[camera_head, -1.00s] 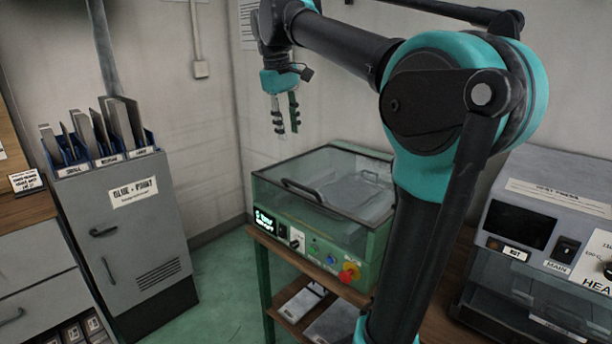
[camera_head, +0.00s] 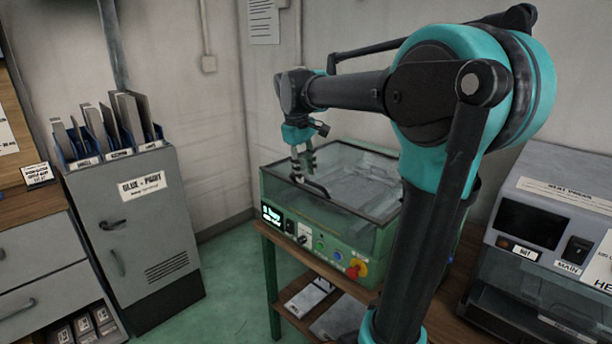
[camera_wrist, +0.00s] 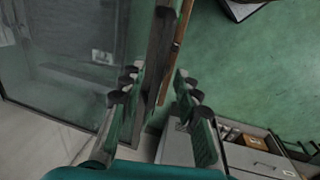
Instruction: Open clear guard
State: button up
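The clear guard (camera_head: 365,172) is the see-through lid on a green machine (camera_head: 330,242), and it lies closed over the top. Its dark handle (camera_head: 315,188) sticks up near the front left edge. My gripper (camera_head: 303,173) is over the handle, pointing down. In the wrist view my gripper (camera_wrist: 160,80) has its two fingers apart, with the dark handle (camera_wrist: 163,45) showing between them and a gap on each side. The guard's glassy surface (camera_wrist: 55,60) fills the left of that view. I cannot tell whether either finger touches the handle.
A grey cabinet (camera_head: 167,233) stands left, with blue holders of upright panels on top. A grey heating machine (camera_head: 545,235) stands right on the same wooden bench. The machine's front has buttons and a red-and-yellow knob (camera_head: 356,268). Green floor is clear between cabinet and bench.

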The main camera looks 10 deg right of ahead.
jog(key=shift+w+d+f, duration=0.1)
jog(key=shift+d+f, duration=0.05)
jog(key=shift+f, duration=0.75)
grip_shut()
